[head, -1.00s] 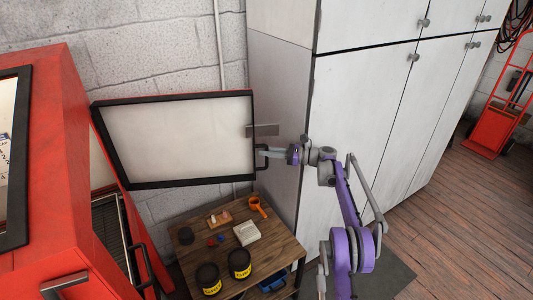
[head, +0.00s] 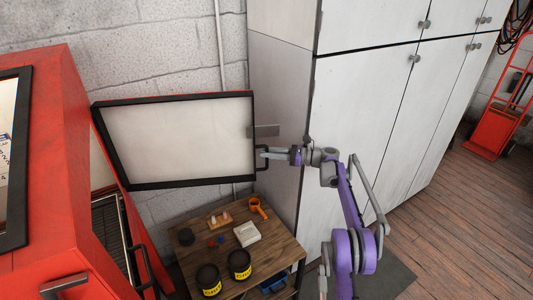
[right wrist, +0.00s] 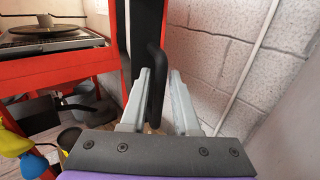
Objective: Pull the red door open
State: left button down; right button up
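The red door (head: 180,140) stands swung wide open from the red cabinet (head: 70,150). Its pale inner panel with a black border faces the head camera, and a thin red edge shows along the top. My right gripper (head: 265,153) is at the door's free edge, by the black handle (head: 262,166). In the right wrist view, the fingers (right wrist: 160,78) are apart, with the black handle (right wrist: 156,85) between them, nearer the left finger. A gap shows on the right finger's side. My left gripper is not in view.
A small wooden table (head: 218,274) with dark yellow-labelled jars, an orange tool and small parts stands below the door. A tall white cupboard (head: 360,110) stands right of the door. A block wall (head: 160,50) is behind.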

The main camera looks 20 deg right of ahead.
jog(key=b+v, duration=0.1)
jog(key=v, duration=0.9)
jog(key=shift+a, duration=0.1)
